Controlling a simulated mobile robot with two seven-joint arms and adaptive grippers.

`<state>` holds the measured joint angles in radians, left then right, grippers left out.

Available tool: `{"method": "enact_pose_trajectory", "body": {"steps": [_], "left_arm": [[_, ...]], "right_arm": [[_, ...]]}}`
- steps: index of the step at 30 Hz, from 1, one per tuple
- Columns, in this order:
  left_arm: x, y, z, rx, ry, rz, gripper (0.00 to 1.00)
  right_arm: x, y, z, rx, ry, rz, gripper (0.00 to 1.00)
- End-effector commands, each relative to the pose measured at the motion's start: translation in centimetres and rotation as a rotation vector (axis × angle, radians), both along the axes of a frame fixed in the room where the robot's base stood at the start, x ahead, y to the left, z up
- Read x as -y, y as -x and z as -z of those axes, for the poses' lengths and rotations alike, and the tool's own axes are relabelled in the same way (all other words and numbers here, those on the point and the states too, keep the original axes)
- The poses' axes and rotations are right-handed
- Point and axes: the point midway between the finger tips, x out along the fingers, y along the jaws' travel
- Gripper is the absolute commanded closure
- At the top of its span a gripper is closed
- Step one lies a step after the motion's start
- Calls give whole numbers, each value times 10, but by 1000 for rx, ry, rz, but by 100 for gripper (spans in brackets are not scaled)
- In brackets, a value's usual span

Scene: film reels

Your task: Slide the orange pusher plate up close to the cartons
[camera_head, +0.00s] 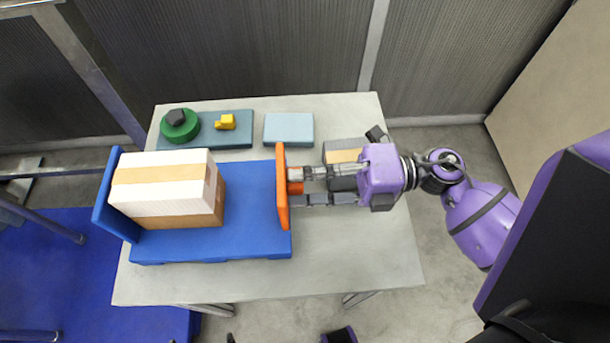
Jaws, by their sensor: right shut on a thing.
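The orange pusher plate (282,187) stands upright at the right end of the blue tray (255,215). The cartons (165,190), white with tan bands and brown cardboard below, sit at the tray's left end near its raised blue end wall. A stretch of bare blue tray lies between the cartons and the plate. My right gripper (296,188) comes in from the right and is shut on the orange handle at the plate's right side. The handle is mostly hidden between the fingers. My left gripper is not in view.
Behind the tray lie a teal board (240,137) with a green round piece (180,127) and a yellow piece (227,122), and a pale blue block (289,129). A grey and tan box (343,151) is close behind my right gripper. The table's front right (360,255) is clear.

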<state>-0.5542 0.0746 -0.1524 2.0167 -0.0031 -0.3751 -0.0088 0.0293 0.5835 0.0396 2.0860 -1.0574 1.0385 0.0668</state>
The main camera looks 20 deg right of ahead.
Motion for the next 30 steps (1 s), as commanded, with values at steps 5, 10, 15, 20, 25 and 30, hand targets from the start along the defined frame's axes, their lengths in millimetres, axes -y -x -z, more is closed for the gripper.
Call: {"method": "enact_pose_trajectory", "body": {"steps": [5, 10, 15, 20, 25, 30], "left_arm": [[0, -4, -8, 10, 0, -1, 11], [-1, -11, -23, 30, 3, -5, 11], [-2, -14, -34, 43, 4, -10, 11], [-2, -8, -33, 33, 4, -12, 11], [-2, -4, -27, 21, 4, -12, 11], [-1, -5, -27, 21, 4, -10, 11]], "right_arm": [[-21, -7, -3, 2, -1, -2, 100], [-66, -20, -5, 7, -1, -3, 100], [-101, -31, -4, 4, -1, 0, 100], [-113, -33, -1, 3, 2, 1, 100], [-114, -33, 0, 1, 1, 1, 100], [-113, -33, 0, 1, 0, 1, 73]]}}
